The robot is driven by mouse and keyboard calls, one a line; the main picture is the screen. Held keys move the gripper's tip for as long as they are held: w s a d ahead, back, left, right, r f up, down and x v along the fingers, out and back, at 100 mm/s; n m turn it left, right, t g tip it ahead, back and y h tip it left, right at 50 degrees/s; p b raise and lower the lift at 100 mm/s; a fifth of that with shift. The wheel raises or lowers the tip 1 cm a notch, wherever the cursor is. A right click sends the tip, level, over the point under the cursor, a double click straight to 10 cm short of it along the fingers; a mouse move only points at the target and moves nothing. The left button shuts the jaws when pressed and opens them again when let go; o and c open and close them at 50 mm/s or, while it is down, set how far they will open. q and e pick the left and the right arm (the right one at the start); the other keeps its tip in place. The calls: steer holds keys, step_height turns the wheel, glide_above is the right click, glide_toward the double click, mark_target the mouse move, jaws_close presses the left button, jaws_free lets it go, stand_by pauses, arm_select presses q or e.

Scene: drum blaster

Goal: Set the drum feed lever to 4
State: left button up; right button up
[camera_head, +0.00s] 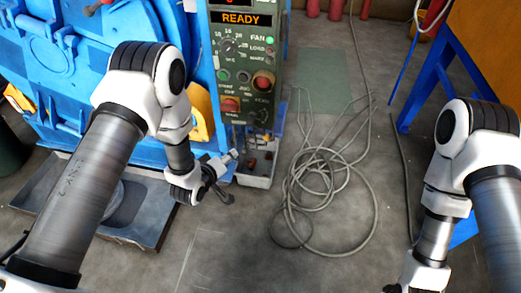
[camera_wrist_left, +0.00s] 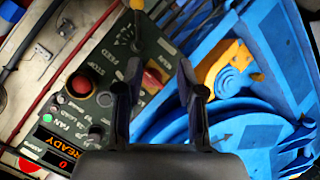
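The green control panel (camera_head: 245,60) stands at the upper middle of the head view, beside the blue drum machine (camera_head: 65,75). In the left wrist view the panel (camera_wrist_left: 110,45) appears turned. A small lever with a yellow end (camera_wrist_left: 137,25) shows there at the top edge, apart from the fingers and partly cut off. It looks like the feed lever, but its setting cannot be read. My left gripper (camera_head: 231,176) is open and empty, low in front of the panel. Its two fingers (camera_wrist_left: 160,75) show spread apart. My right gripper (camera_head: 392,288) is mostly cut off at the bottom edge.
A red button (camera_head: 263,81), a red switch (camera_head: 229,105) and a dial (camera_head: 228,46) crowd the panel. Coiled cable (camera_head: 325,180) lies on the floor to the right. A blue frame (camera_head: 425,85) stands further right.

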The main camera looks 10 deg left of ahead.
mark_target(261, 132)
arm_select(q)
steer(key=w+d+f+t+h+b, duration=0.1)
steer(key=w+d+f+b, duration=0.1)
steer(key=w+b, duration=0.4)
steer(key=w+d+f+m+t+h+b, duration=0.1)
steer(key=w+d+f+t+b, duration=0.1)
steer(key=w+b, duration=0.5)
steer(key=w+d+f+t+h+b, duration=0.1)
steer(key=w+d+f+b, duration=0.1)
steer(key=w+b, duration=0.4)
steer(key=shift+w+d+f+m+t+b, duration=0.2)
steer(key=shift+d+m+t+b, duration=0.3)
steer(key=shift+b, duration=2.1)
steer(key=shift+d, duration=0.1)
arm_select(e)
step_height(261, 132, down, 28)
arm_select(q)
steer(key=shift+r, duration=0.1)
jaws_close()
